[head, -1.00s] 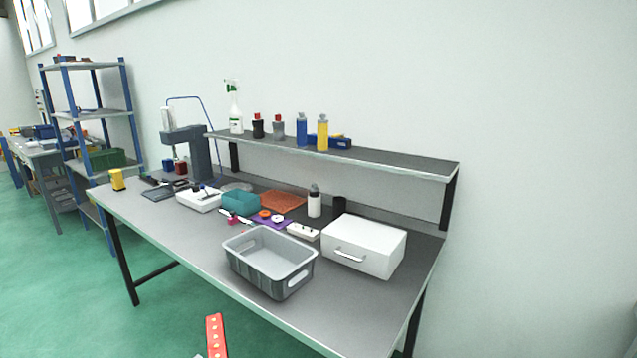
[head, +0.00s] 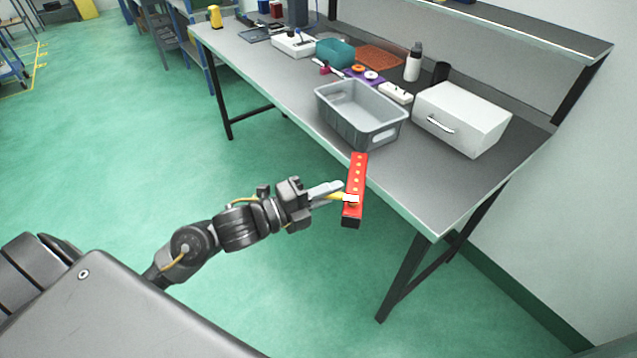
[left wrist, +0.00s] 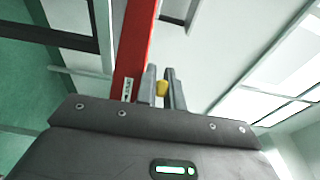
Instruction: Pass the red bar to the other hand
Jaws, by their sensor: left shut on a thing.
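The red bar (head: 356,180) has a row of yellow dots along its face and a dark lower end. My left gripper (head: 347,197) is shut on the red bar near its lower half and holds it in the air in front of the workbench. In the left wrist view the bar (left wrist: 135,45) runs up past the gripper fingers (left wrist: 162,90), with a small white label near them. My right gripper is in neither view.
The workbench (head: 420,205) has a grey bin (head: 362,118) near its front edge, behind the bar. A white box (head: 465,115) stands to the bin's right. The green floor (head: 240,170) in front is clear.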

